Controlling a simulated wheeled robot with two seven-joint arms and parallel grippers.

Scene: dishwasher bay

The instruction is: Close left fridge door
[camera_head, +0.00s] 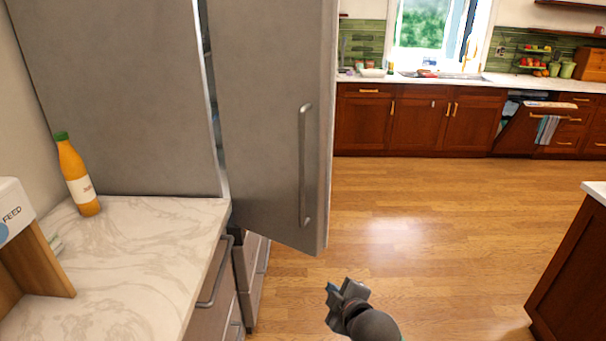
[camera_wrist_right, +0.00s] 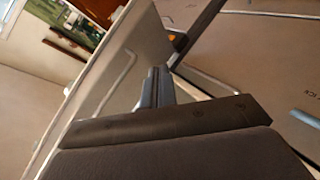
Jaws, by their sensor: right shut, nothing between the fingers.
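The left fridge door (camera_head: 272,120) is a grey panel with a vertical bar handle (camera_head: 305,165). It stands ajar, with a narrow gap along its left side by the fridge's grey side panel (camera_head: 115,90). In the right wrist view the door (camera_wrist_right: 115,80) runs diagonally beyond my fingers. My right gripper (camera_head: 335,295) is shut and empty, low in front of the door and to the right of its bottom corner. Its fingers also show in the right wrist view (camera_wrist_right: 155,88); I cannot tell whether they touch the door. My left gripper is not in view.
A marble counter (camera_head: 150,250) with an orange bottle (camera_head: 78,175) is at left. Drawers (camera_head: 250,270) sit below the door. Wooden floor (camera_head: 430,220) is clear to the right, up to an island (camera_head: 575,270). An open dishwasher (camera_head: 525,130) is at the back.

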